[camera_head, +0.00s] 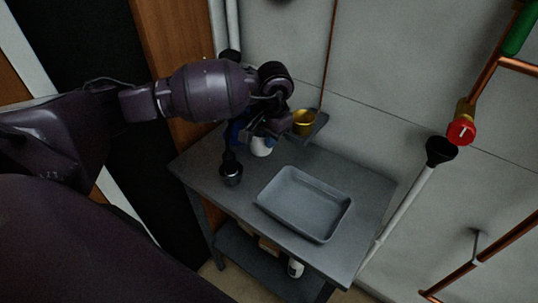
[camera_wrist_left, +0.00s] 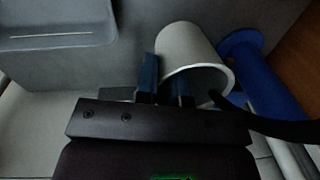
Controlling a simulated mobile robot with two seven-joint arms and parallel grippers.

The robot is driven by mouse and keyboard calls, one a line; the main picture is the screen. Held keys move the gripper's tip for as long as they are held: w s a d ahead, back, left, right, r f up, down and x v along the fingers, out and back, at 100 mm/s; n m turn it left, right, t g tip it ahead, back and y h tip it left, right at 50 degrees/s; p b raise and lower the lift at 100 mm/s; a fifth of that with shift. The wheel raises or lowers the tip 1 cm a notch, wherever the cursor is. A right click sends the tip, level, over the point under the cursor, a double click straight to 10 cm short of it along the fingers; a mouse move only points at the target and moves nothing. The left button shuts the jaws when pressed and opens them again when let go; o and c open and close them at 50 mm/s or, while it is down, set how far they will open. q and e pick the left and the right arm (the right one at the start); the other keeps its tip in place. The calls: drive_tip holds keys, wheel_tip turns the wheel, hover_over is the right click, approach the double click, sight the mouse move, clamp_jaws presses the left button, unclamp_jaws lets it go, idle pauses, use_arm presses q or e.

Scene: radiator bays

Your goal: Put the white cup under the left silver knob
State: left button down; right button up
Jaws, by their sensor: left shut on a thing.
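The white cup (camera_head: 262,147) shows just below my left gripper (camera_head: 258,133) in the head view, partly hidden by it. In the left wrist view the cup (camera_wrist_left: 187,45) is tilted with its open rim toward the camera. The blue fingers of my left gripper (camera_wrist_left: 166,72) are shut on the cup's wall at its near side. I cannot make out a silver knob for certain in either view. My right gripper is not in view.
A grey table (camera_head: 362,182) bears a grey tray (camera_head: 290,215) and a dark, silver-rimmed object (camera_head: 231,172). A blue object (camera_wrist_left: 262,75) stands close beside the cup. A red knob (camera_head: 461,132) sits above a black funnel (camera_head: 440,151) at right.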

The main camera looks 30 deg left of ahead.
use_arm(q)
drive_tip(key=shift+f, duration=3.45)
drive_tip(key=c, duration=1.2)
unclamp_jaws()
